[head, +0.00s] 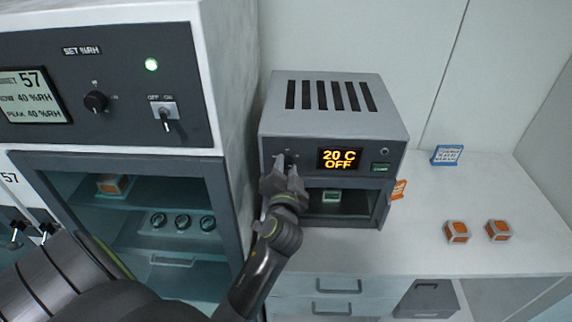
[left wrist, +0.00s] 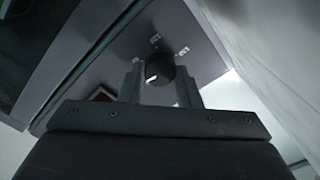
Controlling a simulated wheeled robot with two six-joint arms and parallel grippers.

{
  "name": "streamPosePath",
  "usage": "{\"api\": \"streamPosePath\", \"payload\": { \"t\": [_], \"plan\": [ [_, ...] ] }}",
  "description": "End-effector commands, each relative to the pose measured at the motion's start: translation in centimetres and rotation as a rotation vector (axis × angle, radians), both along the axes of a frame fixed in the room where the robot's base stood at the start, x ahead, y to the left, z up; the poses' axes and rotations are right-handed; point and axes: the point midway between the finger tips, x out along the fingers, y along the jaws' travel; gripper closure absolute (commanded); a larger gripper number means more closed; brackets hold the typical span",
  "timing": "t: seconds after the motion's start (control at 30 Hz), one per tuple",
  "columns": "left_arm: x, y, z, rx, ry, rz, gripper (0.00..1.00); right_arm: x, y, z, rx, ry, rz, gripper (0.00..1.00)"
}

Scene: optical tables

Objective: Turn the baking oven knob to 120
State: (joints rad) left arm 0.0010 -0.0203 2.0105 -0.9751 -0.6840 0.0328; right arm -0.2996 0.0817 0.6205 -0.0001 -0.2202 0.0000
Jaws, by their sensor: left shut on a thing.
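The baking oven (head: 330,110) is a grey box with top vents on the counter. In the left wrist view the black knob (left wrist: 158,70) with a white pointer mark sits between the two fingers of my left gripper (left wrist: 160,85). Small labels stand around the knob, too small to read. My right gripper is not in view.
A larger humidity cabinet (head: 110,90) with its own knob and switch stands close on the left.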

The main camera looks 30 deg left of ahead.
Motion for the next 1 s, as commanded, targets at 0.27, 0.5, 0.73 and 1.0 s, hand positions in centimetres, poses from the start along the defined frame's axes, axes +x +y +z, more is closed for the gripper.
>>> {"api": "streamPosePath", "payload": {
  "t": [0.27,0.5,0.73,1.0],
  "plan": [
    [0.0,0.0,0.3,0.224,0.135,-0.001,0.93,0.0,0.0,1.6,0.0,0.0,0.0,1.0],
    [0.1,-0.1,0.3,0.419,0.254,0.0,0.93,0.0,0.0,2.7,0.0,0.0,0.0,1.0],
    [0.1,-0.1,0.2,0.604,0.367,-0.001,0.93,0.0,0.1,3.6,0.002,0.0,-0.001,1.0],
    [0.1,-0.1,0.0,0.822,0.501,0.0,0.93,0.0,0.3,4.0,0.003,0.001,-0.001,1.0]
  ]
}}
